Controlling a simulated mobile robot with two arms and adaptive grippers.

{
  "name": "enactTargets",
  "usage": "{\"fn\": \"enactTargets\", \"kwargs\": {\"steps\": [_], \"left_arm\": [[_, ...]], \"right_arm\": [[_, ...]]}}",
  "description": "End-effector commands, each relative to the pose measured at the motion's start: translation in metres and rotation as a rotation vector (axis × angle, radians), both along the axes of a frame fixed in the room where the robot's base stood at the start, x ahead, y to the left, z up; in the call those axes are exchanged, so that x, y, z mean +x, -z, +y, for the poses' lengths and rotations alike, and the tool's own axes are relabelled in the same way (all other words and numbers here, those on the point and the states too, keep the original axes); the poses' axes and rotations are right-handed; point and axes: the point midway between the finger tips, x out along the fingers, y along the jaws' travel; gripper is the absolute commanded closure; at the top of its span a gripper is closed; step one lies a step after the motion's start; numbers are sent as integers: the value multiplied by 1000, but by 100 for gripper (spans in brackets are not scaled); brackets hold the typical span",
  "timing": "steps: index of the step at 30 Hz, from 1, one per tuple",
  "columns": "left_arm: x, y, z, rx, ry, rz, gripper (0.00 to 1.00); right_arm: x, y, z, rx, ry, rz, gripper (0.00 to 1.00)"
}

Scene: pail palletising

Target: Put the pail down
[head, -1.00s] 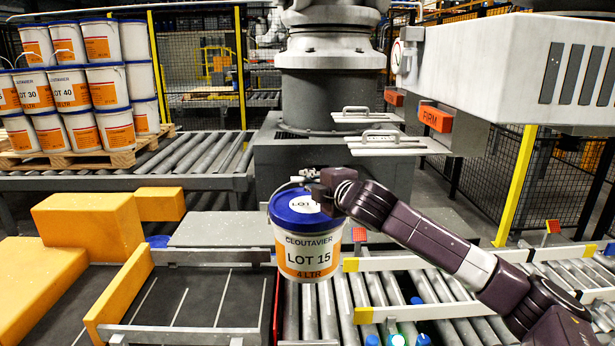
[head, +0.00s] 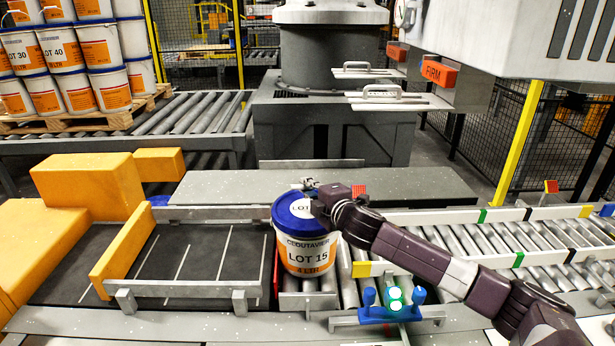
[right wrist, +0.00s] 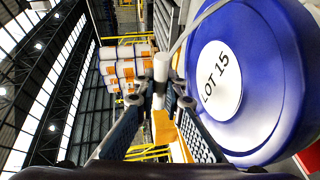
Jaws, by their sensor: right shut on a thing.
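The pail (head: 306,257) is white and orange with a blue lid and the label LOT 15. It is upright over the short roller section (head: 308,301) beside the dark belt. I cannot tell whether its base touches the rollers. My right gripper (head: 311,188) is at the top of the pail, its arm coming from the right. In the right wrist view the gripper (right wrist: 160,95) is shut on the white grip of the pail's handle (right wrist: 161,68), and the blue lid (right wrist: 262,100) fills the right side. My left gripper is not in view.
A dark belt (head: 205,262) with white lines lies left, bordered by yellow blocks (head: 90,188). A roller conveyor (head: 540,236) runs right. A blue fixture with lit buttons (head: 392,305) stands in front. Stacked pails (head: 62,55) stand on a pallet at the back left.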

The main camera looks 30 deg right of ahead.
Motion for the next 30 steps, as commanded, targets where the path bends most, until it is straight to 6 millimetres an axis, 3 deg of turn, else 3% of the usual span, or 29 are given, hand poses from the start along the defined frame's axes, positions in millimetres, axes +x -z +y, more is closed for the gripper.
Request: {"fn": "enactTargets", "kwargs": {"steps": [13,14,18,30], "left_arm": [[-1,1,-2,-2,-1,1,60],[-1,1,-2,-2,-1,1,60],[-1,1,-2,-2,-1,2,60],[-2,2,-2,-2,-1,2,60]], "right_arm": [[1,0,-1,-4,-1,-14,100],[0,7,-1,-1,1,-2,89],[0,7,0,-1,1,-2,73],[-5,5,-1,-4,2,-1,73]]}}
